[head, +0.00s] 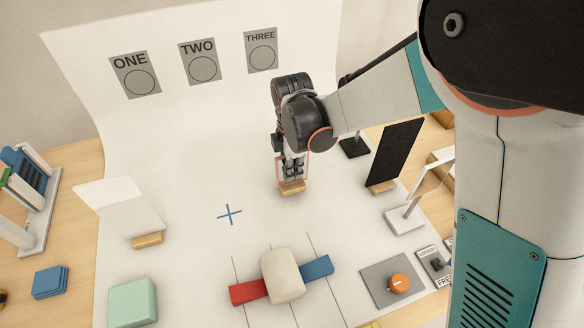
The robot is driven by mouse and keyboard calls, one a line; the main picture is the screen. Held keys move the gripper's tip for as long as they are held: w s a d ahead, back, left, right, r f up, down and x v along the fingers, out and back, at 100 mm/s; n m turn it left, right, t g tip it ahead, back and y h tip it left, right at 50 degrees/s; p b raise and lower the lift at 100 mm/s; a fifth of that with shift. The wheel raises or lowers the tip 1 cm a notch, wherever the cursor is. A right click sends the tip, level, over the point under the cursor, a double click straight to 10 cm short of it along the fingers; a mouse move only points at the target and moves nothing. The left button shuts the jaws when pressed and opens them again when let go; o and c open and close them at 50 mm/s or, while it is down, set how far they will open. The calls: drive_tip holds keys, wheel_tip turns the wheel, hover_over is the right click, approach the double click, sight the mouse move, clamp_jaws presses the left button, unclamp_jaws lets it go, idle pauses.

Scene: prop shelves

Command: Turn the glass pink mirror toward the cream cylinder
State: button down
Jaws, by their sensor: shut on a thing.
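The pink mirror stands on a small wooden base (291,188) near the middle of the white sweep. Only thin pink edges show, because my gripper (292,168) and wrist are in front of it. My gripper points down and is shut on the mirror. Which way the glass faces is hard to tell. The cream cylinder (282,275) is nearer the front, below the mirror in the picture, between a red block (248,292) and a blue block (317,269).
A white panel (120,205) stands left and a black panel (394,153) right, both on wooden bases. A framed stand (425,190), an orange knob (399,284) and a mint block (132,302) are also around. The floor near the blue cross (229,215) is clear.

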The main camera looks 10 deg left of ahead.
drive_tip(key=n, duration=0.3)
drive_tip(key=shift+n, duration=0.4)
drive_tip(key=shift+f+b, duration=0.75)
drive_tip(key=shift+b, duration=0.05)
drive_tip(key=shift+f, duration=0.25)
drive_tip(key=c, duration=1.7)
unclamp_jaws()
drive_tip(key=shift+r, duration=0.15)
